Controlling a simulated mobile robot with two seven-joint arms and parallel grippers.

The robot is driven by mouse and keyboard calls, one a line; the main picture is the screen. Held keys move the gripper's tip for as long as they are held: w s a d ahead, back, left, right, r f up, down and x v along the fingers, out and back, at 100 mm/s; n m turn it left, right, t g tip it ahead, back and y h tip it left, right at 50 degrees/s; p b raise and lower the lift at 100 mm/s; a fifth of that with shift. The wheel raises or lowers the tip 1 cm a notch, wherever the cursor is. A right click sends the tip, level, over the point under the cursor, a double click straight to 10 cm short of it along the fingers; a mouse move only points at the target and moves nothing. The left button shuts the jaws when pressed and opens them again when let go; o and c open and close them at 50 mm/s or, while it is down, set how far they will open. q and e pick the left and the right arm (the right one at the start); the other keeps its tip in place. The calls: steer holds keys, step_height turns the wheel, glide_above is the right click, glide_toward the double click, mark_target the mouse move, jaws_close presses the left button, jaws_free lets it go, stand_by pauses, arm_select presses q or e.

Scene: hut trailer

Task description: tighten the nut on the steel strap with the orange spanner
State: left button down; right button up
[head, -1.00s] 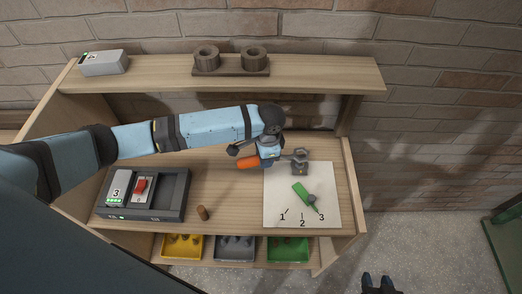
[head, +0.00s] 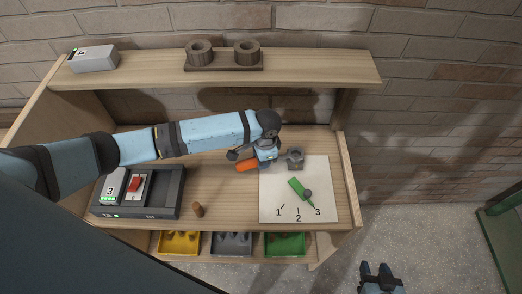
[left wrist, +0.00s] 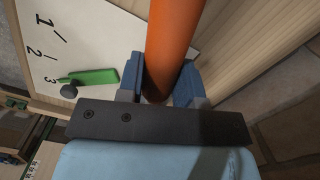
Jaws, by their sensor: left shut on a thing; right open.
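The orange spanner (head: 247,166) is held in my left gripper (head: 265,155) over the workbench. In the left wrist view its orange handle (left wrist: 172,40) stands between the two blue fingers (left wrist: 158,88). The spanner's jaw end is not clear in either view. A small grey metal block (head: 295,158), apparently the steel strap with its nut, sits at the top of the white board, just right of the left gripper. I cannot tell whether the spanner touches it. My right gripper (head: 380,272) is open and empty, low in front of the bench.
The white board (head: 272,196) has marks 1, 2, 3 and a green pointer (head: 297,188) with a dark knob. A grey tray (head: 166,205) with modules and a brown peg (head: 198,210) stand left. Coloured bins (head: 232,244) sit below; a shelf (head: 320,68) is above.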

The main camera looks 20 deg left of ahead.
arm_select(q)
steer(key=s+d+n, duration=0.1)
steer(key=d+n, duration=0.1)
steer(key=s+d+n, duration=0.1)
steer(key=n, duration=0.1)
steer(key=s+d+n, duration=0.1)
steer(key=d, duration=0.1)
steer(key=shift+s+d+r+n+h+b, duration=0.2)
steer(key=shift+s+d+n+h+b, duration=0.1)
steer(key=shift+s+n+b, duration=0.1)
steer(key=d+n, duration=0.5)
steer(key=shift+s, duration=0.1)
steer(key=shift+d+f+n, duration=0.1)
steer(key=shift+d+n, duration=0.05)
steer(key=shift+n, duration=0.15)
steer(key=shift+f, duration=0.3)
steer(key=shift+f, duration=0.15)
